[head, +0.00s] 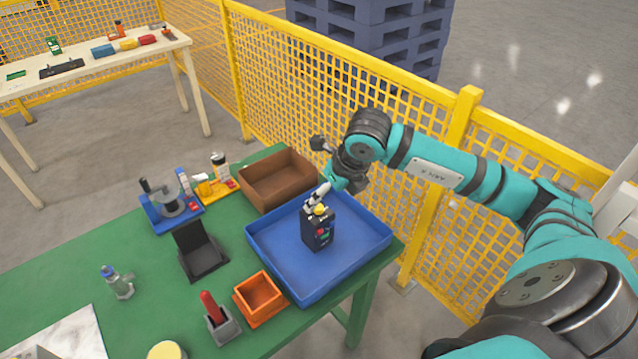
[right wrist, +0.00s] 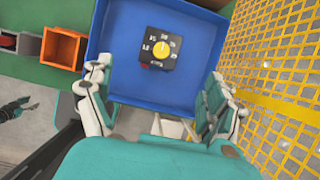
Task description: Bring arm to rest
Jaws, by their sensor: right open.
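My right arm reaches in from the right in the head view. Its gripper (head: 319,193) is above the blue tray (head: 268,262), close to the black device (head: 318,236) with a yellow knob on top. In the right wrist view the gripper (right wrist: 158,92) has its fingers spread wide with nothing between them. The black device (right wrist: 148,61) stands apart from the fingers inside the blue tray (right wrist: 115,50). My left gripper is not in the head view; a small teal and dark part (right wrist: 14,109), perhaps of it, shows at the left of the right wrist view.
On the green table (head: 60,262) are a brown box (head: 279,190), an orange bin (head: 259,307), a red-handled tool (head: 210,307) in a grey holder, and a black stand (head: 200,258). A yellow mesh fence (head: 300,80) runs close behind the table and my right arm.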

